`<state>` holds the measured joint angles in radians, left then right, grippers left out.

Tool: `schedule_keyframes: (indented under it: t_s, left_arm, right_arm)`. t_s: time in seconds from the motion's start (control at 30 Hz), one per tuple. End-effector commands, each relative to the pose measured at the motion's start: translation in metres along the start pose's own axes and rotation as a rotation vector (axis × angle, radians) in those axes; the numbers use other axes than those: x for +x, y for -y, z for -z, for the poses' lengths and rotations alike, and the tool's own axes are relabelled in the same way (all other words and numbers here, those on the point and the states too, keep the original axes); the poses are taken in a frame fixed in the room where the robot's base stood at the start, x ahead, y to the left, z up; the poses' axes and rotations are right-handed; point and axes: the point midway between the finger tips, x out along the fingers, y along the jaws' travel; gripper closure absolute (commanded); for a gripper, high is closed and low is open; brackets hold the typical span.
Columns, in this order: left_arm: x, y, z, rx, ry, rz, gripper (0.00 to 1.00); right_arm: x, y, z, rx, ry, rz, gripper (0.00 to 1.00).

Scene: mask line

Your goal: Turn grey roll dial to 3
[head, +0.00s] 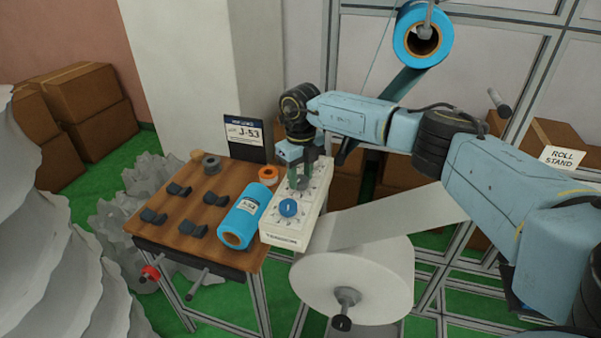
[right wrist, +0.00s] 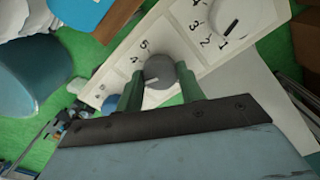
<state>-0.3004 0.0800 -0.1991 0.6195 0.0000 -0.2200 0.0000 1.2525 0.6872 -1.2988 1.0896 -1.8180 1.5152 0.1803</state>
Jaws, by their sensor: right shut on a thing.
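The white control panel (head: 311,213) lies on the right end of the wooden table. The grey roll dial (right wrist: 159,70) sits between the two green fingers of my right gripper (right wrist: 161,84), which is shut on it. Its white pointer line faces left and slightly down in the right wrist view. The numbers 5 and 4 show beside it; the number at the pointer is hidden by a finger. In the head view my right gripper (head: 302,180) comes down over the panel and hides the grey dial. My left gripper is in neither view.
A blue dial (head: 288,207) is at the panel's near end, a white dial (right wrist: 238,14) farther along. A large white roll (head: 352,272) hangs in front, right.

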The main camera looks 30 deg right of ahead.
Motion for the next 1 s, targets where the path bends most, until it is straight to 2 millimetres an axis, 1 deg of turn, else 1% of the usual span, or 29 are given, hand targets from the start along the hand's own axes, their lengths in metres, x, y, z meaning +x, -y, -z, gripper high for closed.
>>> schedule_keyframes:
  t_s: [0.47,0.5,0.63,0.9,1.0]
  left_arm:
    - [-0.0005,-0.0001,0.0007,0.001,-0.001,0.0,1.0]
    - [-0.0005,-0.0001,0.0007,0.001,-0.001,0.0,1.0]
    - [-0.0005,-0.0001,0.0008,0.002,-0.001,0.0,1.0]
    - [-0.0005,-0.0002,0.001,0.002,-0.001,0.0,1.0]
    - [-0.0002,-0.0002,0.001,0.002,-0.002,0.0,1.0]
  right_arm:
    - [0.0008,0.0003,0.0006,0.014,-0.002,0.001,0.85]
    - [0.0008,0.0003,0.0006,0.014,-0.002,0.001,0.59]
    - [0.0006,0.0002,0.0005,0.013,-0.002,0.0,0.42]
    - [-0.0001,0.0001,0.0001,0.013,0.0,0.0,0.41]
    - [-0.0051,0.0002,-0.0004,0.013,0.001,0.0,0.41]
